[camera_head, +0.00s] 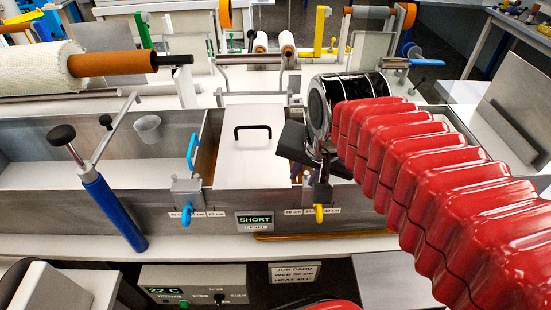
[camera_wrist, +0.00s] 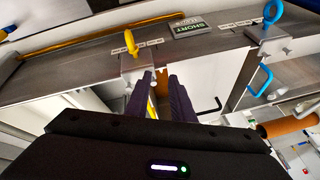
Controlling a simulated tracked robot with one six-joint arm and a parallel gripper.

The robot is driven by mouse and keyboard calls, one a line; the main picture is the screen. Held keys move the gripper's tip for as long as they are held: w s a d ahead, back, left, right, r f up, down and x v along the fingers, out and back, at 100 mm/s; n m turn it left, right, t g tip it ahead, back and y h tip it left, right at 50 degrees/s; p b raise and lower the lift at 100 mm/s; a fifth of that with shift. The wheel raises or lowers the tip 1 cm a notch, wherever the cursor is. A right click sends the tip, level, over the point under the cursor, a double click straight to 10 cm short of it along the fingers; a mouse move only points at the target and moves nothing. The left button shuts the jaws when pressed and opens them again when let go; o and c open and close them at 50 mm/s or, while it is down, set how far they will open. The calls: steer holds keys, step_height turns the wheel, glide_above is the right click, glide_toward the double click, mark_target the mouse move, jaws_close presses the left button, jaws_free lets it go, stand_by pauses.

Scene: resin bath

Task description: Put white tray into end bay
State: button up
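A white tray-like piece (camera_head: 244,165) with a black handle (camera_head: 252,130) lies in the middle of the metal bath, between the blue and yellow clamps. Its handle also shows in the wrist view (camera_wrist: 210,106). My gripper (camera_head: 297,165) is low over the bath, right of the white piece and near the yellow clamp. In the wrist view its two dark fingers (camera_wrist: 160,90) stand apart, pointing down, with a narrow gap showing yellow and grey. They appear empty. The bay right of the yellow clamp is mostly hidden by my arm in the head view.
The left bay (camera_head: 50,172) is wide, with a small translucent cup (camera_head: 148,125) at its back wall. A blue-handled roller (camera_head: 112,210) leans over the front wall. The blue clamp (camera_head: 187,195) and yellow clamp (camera_head: 320,195) stand on the front rim. A SHORT display (camera_head: 255,220) sits between.

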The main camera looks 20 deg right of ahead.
steer(key=s+a+n, duration=0.1)
steer(key=n, duration=0.1)
steer(key=s+a+f+n, duration=0.1)
steer(key=n, duration=0.1)
steer(key=s+a+f+n, duration=0.1)
steer(key=s+n, duration=0.1)
steer(key=n, duration=0.1)
steer(key=shift+a+f+t+y, duration=0.1)
steer(key=shift+a+t+y, duration=0.2)
steer(key=shift+t, duration=0.1)
